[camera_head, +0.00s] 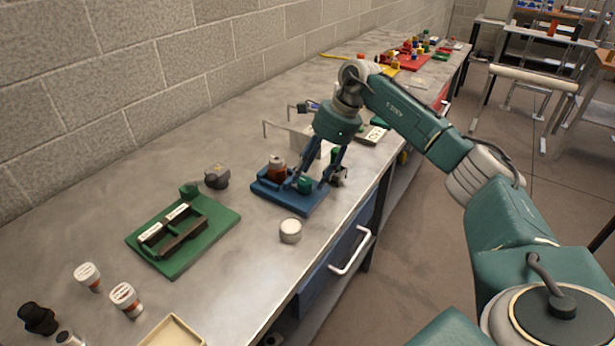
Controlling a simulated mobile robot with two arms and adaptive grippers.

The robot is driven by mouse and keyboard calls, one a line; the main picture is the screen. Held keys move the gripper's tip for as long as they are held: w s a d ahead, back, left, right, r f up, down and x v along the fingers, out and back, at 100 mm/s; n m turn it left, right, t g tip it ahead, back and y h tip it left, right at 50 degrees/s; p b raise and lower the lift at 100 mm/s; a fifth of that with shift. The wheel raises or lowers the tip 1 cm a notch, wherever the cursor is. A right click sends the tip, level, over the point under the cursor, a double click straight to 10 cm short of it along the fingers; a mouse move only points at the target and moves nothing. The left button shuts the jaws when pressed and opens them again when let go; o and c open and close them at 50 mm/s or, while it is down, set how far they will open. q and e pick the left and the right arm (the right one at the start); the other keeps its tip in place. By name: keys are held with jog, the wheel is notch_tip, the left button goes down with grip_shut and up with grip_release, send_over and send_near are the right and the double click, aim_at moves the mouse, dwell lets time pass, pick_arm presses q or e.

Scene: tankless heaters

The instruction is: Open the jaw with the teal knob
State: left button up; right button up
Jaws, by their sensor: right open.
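A small blue base (312,203) lies near the front edge of the bench. A teal knob (304,185) stands on it, and a reddish-brown jar with a pale lid (277,170) stands at its left. My right gripper (313,178) points down over this base, its two blue-grey fingers open and apart around or just above the teal knob; I cannot tell if they touch it. Part of the base is hidden behind the fingers. A green fixture (222,224) with dark bars and white labels lies to the left, with a dark green knob (188,190) at its back corner. My left gripper is not in view.
A white round lid (290,230) lies just in front of the blue base. White-capped jars (124,298) and a cream tray (172,332) are at the near left. A grey knob-like piece (217,177) lies behind the green fixture. Open bench lies along the wall.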

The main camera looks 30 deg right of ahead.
jog(key=v, duration=1)
jog(key=shift+r, duration=0.15)
